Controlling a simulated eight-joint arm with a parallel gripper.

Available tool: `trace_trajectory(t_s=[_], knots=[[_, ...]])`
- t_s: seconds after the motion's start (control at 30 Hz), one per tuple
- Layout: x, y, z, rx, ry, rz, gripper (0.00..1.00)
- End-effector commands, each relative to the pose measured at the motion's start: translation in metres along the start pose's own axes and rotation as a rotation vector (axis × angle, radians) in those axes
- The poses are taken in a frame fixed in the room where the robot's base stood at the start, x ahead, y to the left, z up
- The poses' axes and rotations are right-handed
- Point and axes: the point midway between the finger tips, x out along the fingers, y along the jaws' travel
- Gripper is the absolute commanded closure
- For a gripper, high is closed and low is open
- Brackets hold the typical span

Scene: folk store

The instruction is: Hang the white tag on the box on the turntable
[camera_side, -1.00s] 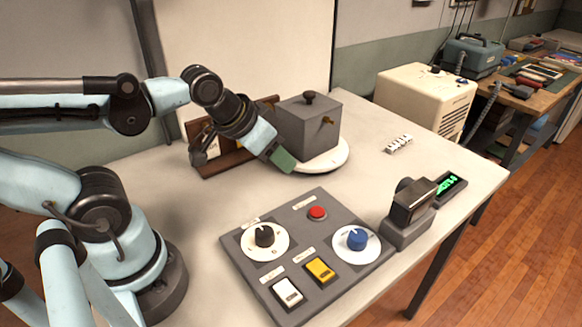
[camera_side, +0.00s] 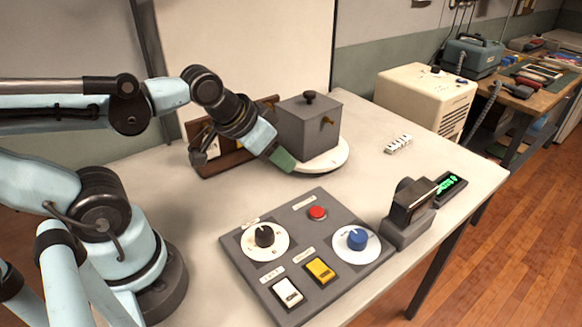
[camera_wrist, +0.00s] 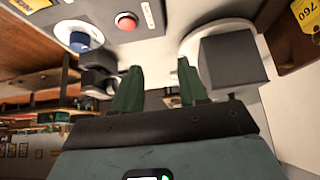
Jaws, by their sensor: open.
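The grey box (camera_side: 308,133), with a dark knob on its lid and a small brass-coloured hook (camera_side: 327,120) on its side, stands on the white round turntable (camera_side: 333,162). The box (camera_wrist: 234,62) and turntable (camera_wrist: 192,42) also show in the wrist view. A pale patch, perhaps the white tag (camera_side: 213,147), shows at the wooden rack (camera_side: 225,163), mostly hidden behind my wrist. My gripper (camera_side: 284,161) is beside the turntable's near left edge; its green fingers are apart and empty in the wrist view (camera_wrist: 160,70).
A grey control panel (camera_side: 290,285) with knobs, switches and a red button lies in front. A small white strip (camera_side: 398,144) lies right of the turntable. A yellow tag (camera_wrist: 306,16) shows at the wrist view's corner.

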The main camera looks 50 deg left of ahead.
Motion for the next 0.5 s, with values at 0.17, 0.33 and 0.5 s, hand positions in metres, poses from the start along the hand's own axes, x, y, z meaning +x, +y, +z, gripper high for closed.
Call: trace_trajectory(t_s=[0.17, 0.33, 0.5], knots=[[0.000, -0.002, -0.001, -0.011, -0.004, -0.004, 0.44], [-0.004, -0.032, -0.011, -0.194, -0.078, -0.064, 0.28], [-0.015, -0.099, -0.023, -0.602, -0.222, -0.193, 0.28]])
